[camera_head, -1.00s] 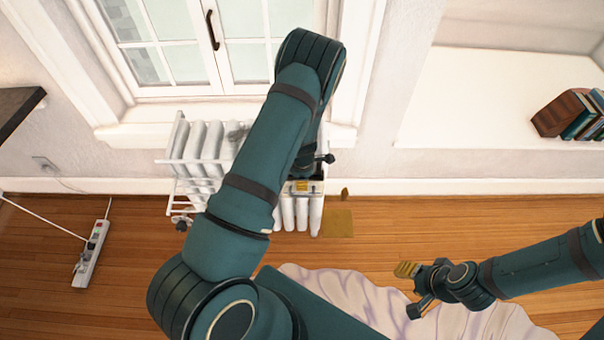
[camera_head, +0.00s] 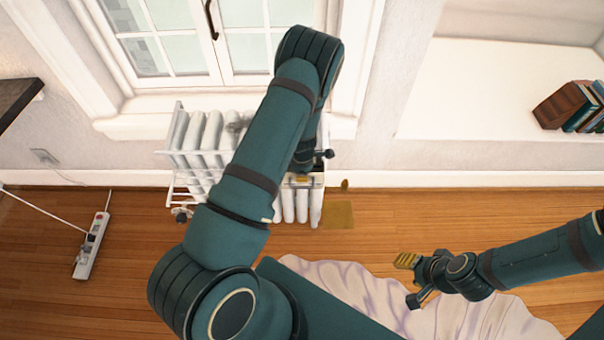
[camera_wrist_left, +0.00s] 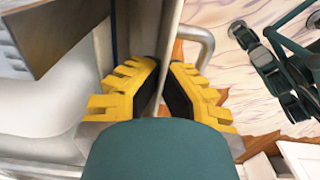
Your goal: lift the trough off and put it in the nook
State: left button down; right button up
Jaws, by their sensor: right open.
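The white radiator (camera_head: 200,135) stands under the window. My left arm hides much of it and most of the trough. A pale rim at the radiator's right end (camera_head: 318,181) seems to be the trough's. In the left wrist view, my left gripper (camera_wrist_left: 162,80) has its yellow fingers closed on both sides of a thin grey upright wall (camera_wrist_left: 170,30), which seems to be part of the trough. The nook (camera_head: 490,100) is a white recess in the wall at the right. My right gripper (camera_head: 410,279) is open and empty above the floor.
Several books (camera_head: 575,105) stand in the nook's right part; its left part is clear. A power strip (camera_head: 92,245) with a cord lies on the wooden floor at left. A pale cloth (camera_head: 350,285) lies below the right gripper. A yellowish square (camera_head: 339,215) lies by the wall.

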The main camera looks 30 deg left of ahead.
pick_arm(q)
jog(key=shift+w+r+p, duration=0.1)
jog(key=shift+r+p, duration=2)
jog(key=shift+r, duration=0.65)
jog(key=shift+b, duration=0.3)
jog(key=shift+r+t+y+b, duration=0.3)
jog(key=shift+t+y+b, duration=0.1)
jog(key=shift+t+b, duration=0.4)
jog(key=shift+r, duration=0.1)
